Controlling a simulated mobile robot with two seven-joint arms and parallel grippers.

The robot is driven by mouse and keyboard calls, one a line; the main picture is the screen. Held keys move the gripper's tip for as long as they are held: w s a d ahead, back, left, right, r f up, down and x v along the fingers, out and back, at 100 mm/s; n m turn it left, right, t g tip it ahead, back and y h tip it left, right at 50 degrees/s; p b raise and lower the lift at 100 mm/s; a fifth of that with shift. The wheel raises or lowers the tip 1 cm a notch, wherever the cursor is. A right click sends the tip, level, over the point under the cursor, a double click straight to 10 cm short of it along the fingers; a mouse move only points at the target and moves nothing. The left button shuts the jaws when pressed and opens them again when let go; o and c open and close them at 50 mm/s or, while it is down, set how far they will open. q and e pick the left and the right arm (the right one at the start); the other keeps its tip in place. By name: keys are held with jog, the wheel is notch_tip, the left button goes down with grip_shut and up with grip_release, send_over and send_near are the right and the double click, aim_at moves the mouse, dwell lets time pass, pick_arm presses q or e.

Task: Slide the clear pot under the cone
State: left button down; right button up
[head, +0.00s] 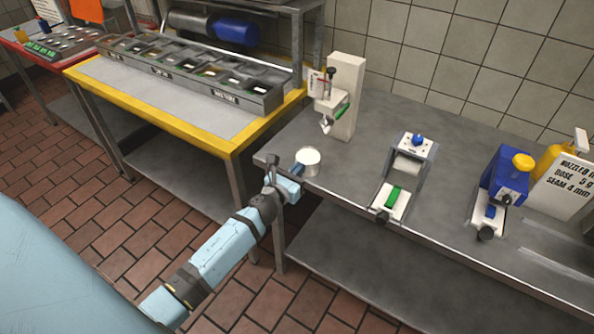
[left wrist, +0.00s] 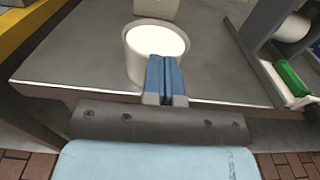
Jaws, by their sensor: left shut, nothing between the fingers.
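The pot (head: 311,158) is a short round cup with a whitish top, standing upright near the front left corner of the grey metal table. It also shows in the left wrist view (left wrist: 140,60). The cone (head: 326,124) is a small metal nozzle, tip down, on the white dispenser stand (head: 345,95), behind and a little right of the pot. My left gripper (head: 297,169) is shut and empty, its blue fingers at the pot's near side. In the left wrist view the fingertips (left wrist: 164,58) overlap the pot's near wall; I cannot tell whether they touch it.
A roller device with a green block (head: 393,197) stands right of the pot, and a blue device (head: 505,178) farther right. A yellow-edged table (head: 120,85) with a topping rail adjoins at left. The table between pot and stand looks clear.

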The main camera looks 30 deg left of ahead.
aim_at(316, 151)
pick_arm(q)
jog(key=w+b, duration=0.2)
jog(key=w, duration=0.8)
jog(key=shift+w, duration=0.4)
